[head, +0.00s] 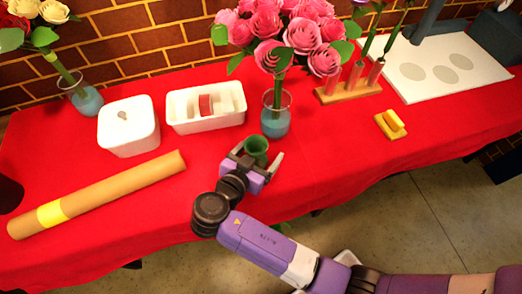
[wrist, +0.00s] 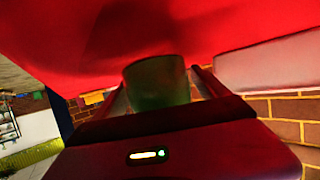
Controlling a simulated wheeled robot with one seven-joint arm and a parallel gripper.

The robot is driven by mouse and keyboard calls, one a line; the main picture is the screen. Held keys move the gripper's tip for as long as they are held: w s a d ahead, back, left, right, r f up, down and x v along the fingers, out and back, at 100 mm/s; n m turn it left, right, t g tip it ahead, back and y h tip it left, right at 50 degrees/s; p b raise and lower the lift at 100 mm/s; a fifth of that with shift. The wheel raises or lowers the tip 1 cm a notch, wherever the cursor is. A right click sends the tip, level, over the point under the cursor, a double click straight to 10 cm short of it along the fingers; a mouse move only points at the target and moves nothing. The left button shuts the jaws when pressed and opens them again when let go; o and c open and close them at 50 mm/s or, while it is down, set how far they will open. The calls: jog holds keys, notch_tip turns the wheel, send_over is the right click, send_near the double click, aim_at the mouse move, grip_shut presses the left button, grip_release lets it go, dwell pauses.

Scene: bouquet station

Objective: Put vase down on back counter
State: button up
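A small green vase (head: 257,147) is at the middle of the red-covered counter (head: 330,150), just in front of the glass vase of pink roses. My gripper (head: 261,158) reaches in from the front with one finger on each side of it. In the wrist view the green vase (wrist: 157,84) fills the space between the fingertips (wrist: 159,80), which appear to press on its sides. Its lower part is hidden by my gripper. I cannot tell whether its base touches the cloth.
A glass vase (head: 276,118) of pink roses stands close behind. A white bin (head: 205,124), a lidded white box (head: 128,138) and a kraft paper roll (head: 120,190) lie left. A wooden tube rack (head: 348,92), yellow item (head: 391,124) and white board (head: 425,85) are right. Red cloth between is clear.

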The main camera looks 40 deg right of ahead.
aim_at(256, 155)
jog(key=b+v, duration=0.1)
jog(key=v, duration=1.1)
jog(key=shift+r, duration=0.15)
dwell(0.3)
